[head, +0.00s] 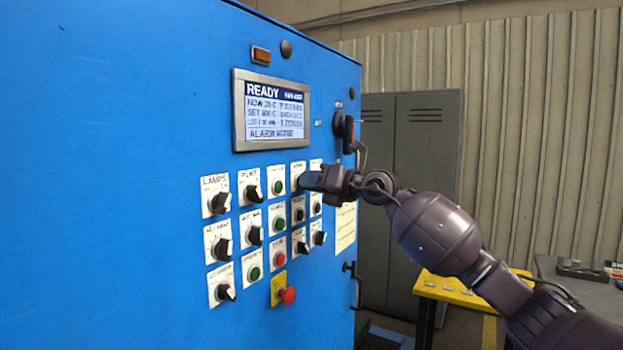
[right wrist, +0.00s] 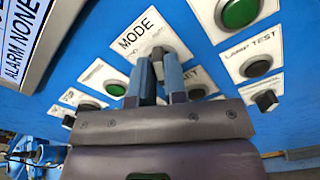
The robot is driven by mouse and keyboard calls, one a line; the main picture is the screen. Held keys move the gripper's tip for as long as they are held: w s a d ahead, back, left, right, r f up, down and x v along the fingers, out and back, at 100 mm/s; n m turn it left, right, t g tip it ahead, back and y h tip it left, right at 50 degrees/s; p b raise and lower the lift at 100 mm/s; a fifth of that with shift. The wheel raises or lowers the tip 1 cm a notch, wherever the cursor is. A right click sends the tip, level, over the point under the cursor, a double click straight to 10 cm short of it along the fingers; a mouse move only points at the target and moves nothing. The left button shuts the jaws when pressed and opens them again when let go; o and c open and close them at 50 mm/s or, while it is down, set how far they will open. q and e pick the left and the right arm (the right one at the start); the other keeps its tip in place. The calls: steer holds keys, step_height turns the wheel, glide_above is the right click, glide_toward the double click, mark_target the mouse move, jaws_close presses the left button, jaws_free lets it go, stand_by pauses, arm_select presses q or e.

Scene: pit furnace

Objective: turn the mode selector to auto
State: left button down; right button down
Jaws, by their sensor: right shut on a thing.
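The mode selector (right wrist: 158,53) shows in the right wrist view as a dark knob on a white plate labelled MODE (right wrist: 138,33). My right gripper (right wrist: 158,72) is shut on this knob, with one finger on each side. The fingers hide much of the knob, so I cannot read its pointer position. In the head view my right gripper (head: 305,181) is at the upper row of the blue panel, and it covers the knob there. My left gripper is not in view.
The blue cabinet (head: 130,170) carries rows of knobs and buttons close around the gripper. A display (head: 271,112) reading READY is above, a red emergency button (head: 288,296) below. A grey locker (head: 425,150) and a yellow-topped table (head: 470,290) stand to the right.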

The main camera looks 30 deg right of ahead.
stand_by(0.5)
steer(key=c, duration=1.2)
jaws_free()
steer(key=shift+o, duration=0.2)
steer(key=b+v, duration=0.2)
steer(key=v, duration=0.9)
steer(key=shift+b, duration=0.4)
steer(key=shift+w+r, duration=0.1)
